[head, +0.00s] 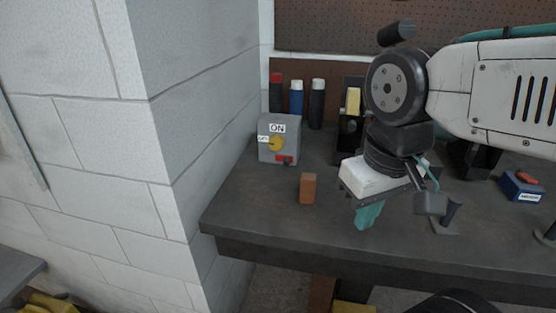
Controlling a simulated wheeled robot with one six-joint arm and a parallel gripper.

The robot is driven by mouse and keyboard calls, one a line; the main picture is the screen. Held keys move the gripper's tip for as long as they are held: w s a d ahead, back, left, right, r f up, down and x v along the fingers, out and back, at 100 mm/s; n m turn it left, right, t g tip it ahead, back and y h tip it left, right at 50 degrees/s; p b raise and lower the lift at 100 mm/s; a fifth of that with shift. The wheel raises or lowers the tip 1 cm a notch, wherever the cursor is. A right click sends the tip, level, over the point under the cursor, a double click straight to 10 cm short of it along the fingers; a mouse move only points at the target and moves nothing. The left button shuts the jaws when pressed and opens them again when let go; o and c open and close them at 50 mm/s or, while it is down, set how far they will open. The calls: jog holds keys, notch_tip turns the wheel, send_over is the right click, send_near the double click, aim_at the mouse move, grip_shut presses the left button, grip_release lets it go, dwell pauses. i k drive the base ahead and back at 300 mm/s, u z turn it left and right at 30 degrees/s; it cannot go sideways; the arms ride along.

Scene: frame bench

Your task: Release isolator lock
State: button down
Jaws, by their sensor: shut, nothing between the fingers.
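The isolator (265,155) is a grey box on the bench near the left wall, with a white "ON" label on top and a smaller label at its left. A yellow knob (275,144) sits on its front. A small red part (285,160), perhaps the lock, is below the knob at the right; its exact state is too small to tell. My gripper (366,217), with teal fingers, is shut and empty. It points down over the front of the bench, to the right of the isolator and apart from it.
An orange-brown block (308,188) stands on the bench (255,215) between the isolator and my gripper. Several bottles (297,100) stand behind the isolator. A blue box (522,187) lies at the right. A block wall (165,120) borders the bench at the left.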

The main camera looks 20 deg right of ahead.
aim_at(287, 159)
jog(key=k, duration=1.15)
jog(key=u, duration=0.6)
jog(key=i, duration=1.75)
jog(key=z, duration=0.65)
